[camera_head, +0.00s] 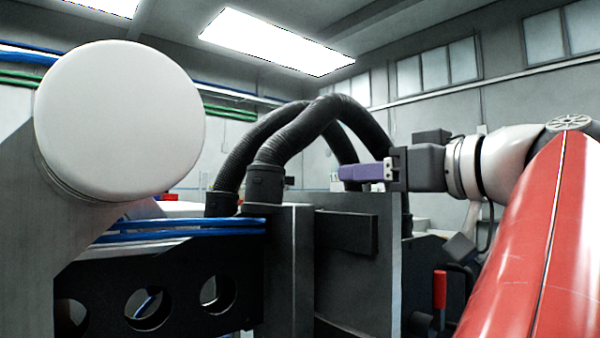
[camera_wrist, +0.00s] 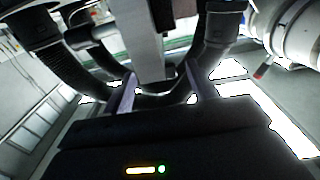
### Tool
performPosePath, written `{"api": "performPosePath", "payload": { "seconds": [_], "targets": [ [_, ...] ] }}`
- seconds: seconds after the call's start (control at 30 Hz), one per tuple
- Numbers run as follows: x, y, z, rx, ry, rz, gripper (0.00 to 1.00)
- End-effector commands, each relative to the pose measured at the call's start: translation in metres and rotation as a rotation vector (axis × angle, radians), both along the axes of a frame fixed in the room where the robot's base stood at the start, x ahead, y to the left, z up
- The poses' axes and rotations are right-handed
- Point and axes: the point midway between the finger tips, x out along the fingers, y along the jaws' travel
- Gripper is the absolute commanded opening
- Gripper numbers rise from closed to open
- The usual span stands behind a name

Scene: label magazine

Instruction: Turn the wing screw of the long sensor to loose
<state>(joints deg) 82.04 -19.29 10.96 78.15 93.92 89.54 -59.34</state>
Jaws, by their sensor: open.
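My gripper (camera_head: 360,173) is held level at the right of centre in the head view, with its purple fingers pointing left above the grey panel. In the wrist view the two fingers (camera_wrist: 160,88) stand apart with nothing between their tips. The long sensor and its wing screw cannot be made out in either view; they may be hidden behind the panels or the hoses. A grey upright bar (camera_wrist: 140,35) shows beyond the fingers in the wrist view, but I cannot tell what it belongs to.
Thick black hoses (camera_head: 300,135) arch just behind and left of my gripper. A grey panel (camera_head: 350,270) stands below it. A large white roll (camera_head: 120,120) fills the left. Blue lines (camera_head: 190,228) run over a black perforated plate (camera_head: 180,285). A red handle (camera_head: 439,288) is at lower right.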

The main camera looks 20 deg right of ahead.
Motion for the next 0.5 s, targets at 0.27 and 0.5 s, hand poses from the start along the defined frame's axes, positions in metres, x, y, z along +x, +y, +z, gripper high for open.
{"api": "performPosePath", "payload": {
  "seconds": [0.27, 0.5],
  "targets": [
    [-0.0003, 0.0000, 0.0000, 0.000, 0.000, 0.000, 0.33],
    [-0.0004, 0.0000, 0.0000, 0.000, 0.000, 0.002, 0.14]
  ]
}}
